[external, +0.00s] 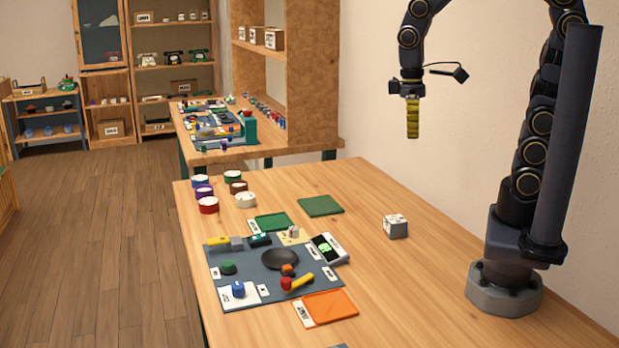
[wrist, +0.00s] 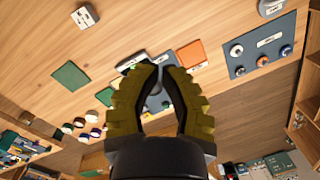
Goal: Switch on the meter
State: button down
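A dark device with a pale frame and a bright green patch (external: 328,248), which looks like the meter, lies at the right edge of the grey-blue mat (external: 230,266). I cannot make out its switch. It also shows small and partly hidden beyond my fingers in the wrist view. My gripper (external: 412,120) hangs high above the table, well away from the device, pointing down. In the wrist view my two yellow ridged fingers (wrist: 160,66) stand apart with a gap between them, narrow at the tips, and nothing is held.
The mat carries a black round plate (external: 281,259), a blue knob (external: 238,289) and a red-and-yellow piece (external: 297,283). An orange tray (external: 330,306), green pads (external: 320,205), a white cube (external: 396,226) and several coloured round pots (external: 208,205) lie around. The table's right side is mostly clear.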

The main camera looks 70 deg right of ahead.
jog(key=w+f+n+t, duration=0.1)
jog(key=w+f+n, duration=0.25)
jog(key=w, duration=1.45)
jog(key=n+t+y, duration=0.1)
jog(key=n+t, duration=0.1)
jog(key=n, duration=0.2)
send_over(259, 238)
jog(key=d, duration=0.3)
notch_tip(259, 238, down, 12)
jog(key=shift+s+a+r+m, duration=0.15)
jog(key=shift+r+m, duration=0.05)
jog(key=shift+m, duration=0.05)
jog(key=f, duration=0.8)
jog(key=w+a+f, duration=0.1)
jog(key=f, duration=0.3)
jog(key=shift+a+f, duration=0.1)
jog(key=shift+f, duration=0.8)
jog(key=shift+s, duration=0.1)
